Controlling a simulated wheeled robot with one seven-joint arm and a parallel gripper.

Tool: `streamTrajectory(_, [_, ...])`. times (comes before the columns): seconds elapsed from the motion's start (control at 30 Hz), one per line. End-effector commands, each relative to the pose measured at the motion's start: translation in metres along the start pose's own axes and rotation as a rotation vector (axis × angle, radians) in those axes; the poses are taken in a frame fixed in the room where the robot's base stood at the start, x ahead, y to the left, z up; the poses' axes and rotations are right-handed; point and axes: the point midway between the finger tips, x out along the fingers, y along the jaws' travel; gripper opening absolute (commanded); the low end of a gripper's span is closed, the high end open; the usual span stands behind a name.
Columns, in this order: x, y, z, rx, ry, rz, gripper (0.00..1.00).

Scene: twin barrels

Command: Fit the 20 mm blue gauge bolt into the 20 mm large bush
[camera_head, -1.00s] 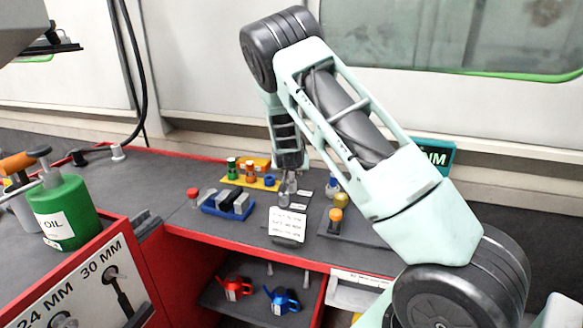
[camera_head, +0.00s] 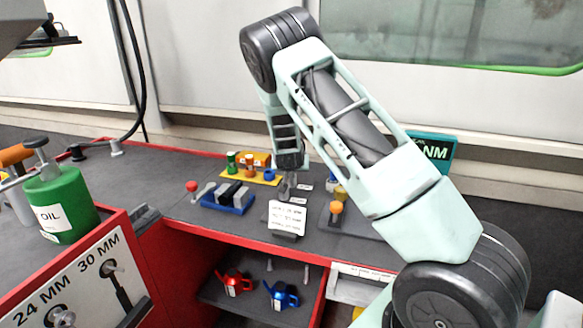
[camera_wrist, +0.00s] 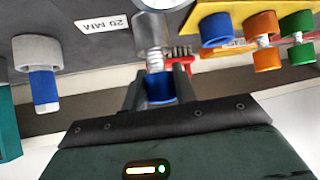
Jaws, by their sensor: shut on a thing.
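In the wrist view my gripper (camera_wrist: 157,88) is shut on the blue gauge bolt (camera_wrist: 161,87), gripping it around its blue part. A bare metal cylinder (camera_wrist: 150,35) extends from between the fingers toward the bench. A pale round rim (camera_wrist: 165,3), perhaps the large bush, is cut off at the top edge beyond it. I cannot tell whether the metal touches or enters it. In the head view my gripper (camera_head: 287,180) is small, above the bench behind a white note card, and the bolt's tip is unclear.
A yellow tray (camera_head: 268,182) with green, orange and blue parts stands behind and left. A blue tray (camera_head: 240,209) with dark blocks is left. An orange-topped post (camera_head: 336,208) stands right. A grey collar (camera_wrist: 37,50) with a blue piece shows left in the wrist view.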

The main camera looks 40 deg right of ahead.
Motion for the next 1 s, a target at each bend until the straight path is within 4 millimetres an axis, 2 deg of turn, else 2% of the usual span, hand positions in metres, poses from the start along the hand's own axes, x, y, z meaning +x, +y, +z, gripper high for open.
streamTrajectory(0.5, [0.0079, -0.0002, 0.0098, 0.001, 0.001, 0.0, 0.0])
streamTrajectory(0.53, [0.0072, -0.0002, 0.0088, 0.001, 0.002, -0.001, 0.37])
streamTrajectory(0.6, [0.0071, -0.0002, 0.0087, 0.001, 0.001, 0.0, 0.54])
streamTrajectory(0.87, [0.0069, -0.0001, 0.0097, 0.0, -0.001, 0.0, 0.54])
streamTrajectory(1.0, [-0.0014, -0.0007, 0.0089, 0.0, 0.0, -0.001, 0.54])
